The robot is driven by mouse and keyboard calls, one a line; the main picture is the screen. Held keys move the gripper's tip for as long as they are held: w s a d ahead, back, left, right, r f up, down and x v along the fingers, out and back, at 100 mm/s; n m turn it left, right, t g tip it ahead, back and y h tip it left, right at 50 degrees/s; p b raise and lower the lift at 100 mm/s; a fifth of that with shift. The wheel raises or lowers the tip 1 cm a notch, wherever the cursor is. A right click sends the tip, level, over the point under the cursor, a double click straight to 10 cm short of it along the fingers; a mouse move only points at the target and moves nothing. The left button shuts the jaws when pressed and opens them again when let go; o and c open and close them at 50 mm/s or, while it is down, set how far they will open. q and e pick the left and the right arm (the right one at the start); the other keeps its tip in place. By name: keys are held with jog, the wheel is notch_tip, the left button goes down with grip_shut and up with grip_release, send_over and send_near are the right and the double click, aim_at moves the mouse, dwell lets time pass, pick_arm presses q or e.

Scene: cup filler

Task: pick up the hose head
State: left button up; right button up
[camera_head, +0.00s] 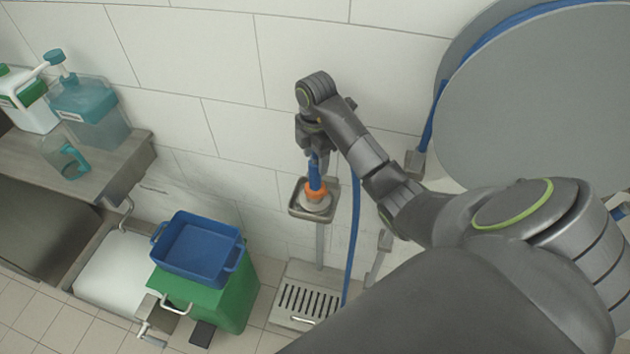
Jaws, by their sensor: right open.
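The hose head (315,185) is a blue piece with an orange collar. It stands upright in a small square metal holder (296,207) on a post by the tiled wall. My right gripper (314,152) is directly above it, pointing down, with its open fingers at the top of the blue part. The fingers partly hide that top, and I cannot tell whether they touch it. My left gripper is not in view.
A blue hose (353,240) hangs from a large grey reel (540,100) at the right. A blue tray (198,248) sits on a green bin (235,300) at lower left. A shelf (125,160) holds bottles. A floor grate (308,298) lies below the holder.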

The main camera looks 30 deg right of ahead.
aim_at(315, 171)
jog(key=f, duration=0.4)
jog(key=shift+s+a, duration=0.3)
jog(key=shift+s, duration=0.05)
jog(key=shift+f, duration=0.5)
jog(key=shift+w, duration=0.1)
jog(key=c, duration=1)
